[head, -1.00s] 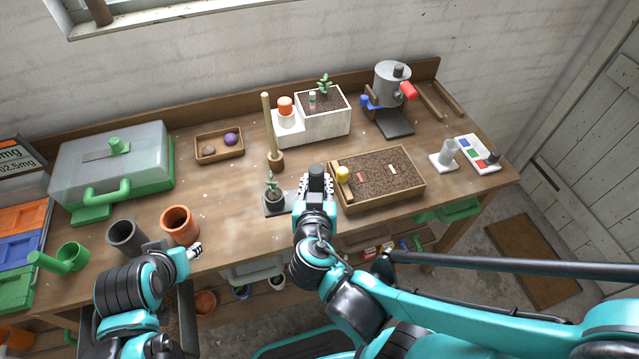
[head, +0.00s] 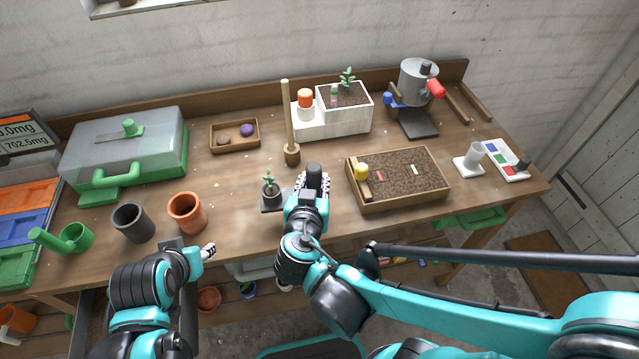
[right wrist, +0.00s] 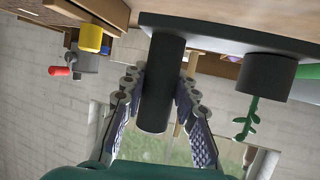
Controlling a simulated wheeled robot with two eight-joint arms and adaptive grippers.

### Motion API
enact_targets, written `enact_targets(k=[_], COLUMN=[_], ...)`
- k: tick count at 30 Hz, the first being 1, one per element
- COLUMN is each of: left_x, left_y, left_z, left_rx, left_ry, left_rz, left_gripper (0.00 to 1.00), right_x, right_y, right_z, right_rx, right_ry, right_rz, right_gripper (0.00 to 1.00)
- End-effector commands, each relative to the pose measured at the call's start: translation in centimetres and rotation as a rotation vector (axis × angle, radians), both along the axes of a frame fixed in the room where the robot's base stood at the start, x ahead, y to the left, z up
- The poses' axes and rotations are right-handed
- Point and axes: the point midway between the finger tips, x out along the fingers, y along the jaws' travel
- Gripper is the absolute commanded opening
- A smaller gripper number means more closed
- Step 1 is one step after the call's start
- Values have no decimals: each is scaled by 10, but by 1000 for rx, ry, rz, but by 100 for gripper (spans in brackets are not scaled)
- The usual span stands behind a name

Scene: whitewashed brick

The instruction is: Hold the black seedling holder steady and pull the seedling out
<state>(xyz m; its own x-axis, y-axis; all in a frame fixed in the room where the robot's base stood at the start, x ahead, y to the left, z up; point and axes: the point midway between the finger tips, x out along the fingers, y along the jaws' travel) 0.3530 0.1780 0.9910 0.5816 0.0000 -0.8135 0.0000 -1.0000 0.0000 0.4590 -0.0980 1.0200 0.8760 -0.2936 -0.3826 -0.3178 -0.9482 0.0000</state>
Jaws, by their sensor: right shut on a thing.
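The black seedling holder (head: 272,196) stands on the bench, its black cup on a flat base plate. A green seedling (head: 269,180) stands upright in the cup. In the right wrist view, which is upside down, the cup (right wrist: 265,78) and seedling (right wrist: 246,122) are at the right. A thick black post (right wrist: 163,85) joins the same plate. My right gripper (head: 313,184) is shut on this post, beside the cup. My left gripper (head: 208,250) is near the bench's front edge, in front of the terracotta pot, apart from the holder; its finger opening is too small to judge.
A terracotta pot (head: 187,212) and dark pot (head: 132,223) stand left of the holder. A wooden dibber (head: 287,120) stands upright behind it. A soil tray (head: 400,205) is close on the right. The bench between terracotta pot and holder is clear.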

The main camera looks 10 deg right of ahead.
Motion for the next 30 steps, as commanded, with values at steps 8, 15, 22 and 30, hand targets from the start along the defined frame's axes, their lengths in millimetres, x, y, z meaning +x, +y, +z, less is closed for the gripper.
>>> enact_targets(k=[8,15,22,30], left_x=[0,0,0,0], left_y=[0,0,0,0], left_z=[-17,-30,-41,-53], left_rx=[0,0,0,0], left_ry=[0,0,0,0], left_rz=[0,0,0,0], left_gripper=[40,40,40,40], right_x=[8,14,21,28], right_y=[11,20,29,39], right_z=[-14,-24,-34,-45], right_rx=[-1,0,0,0], right_ry=[0,0,0,0], right_rz=[0,0,1,1], right_gripper=[0,0,0,0])
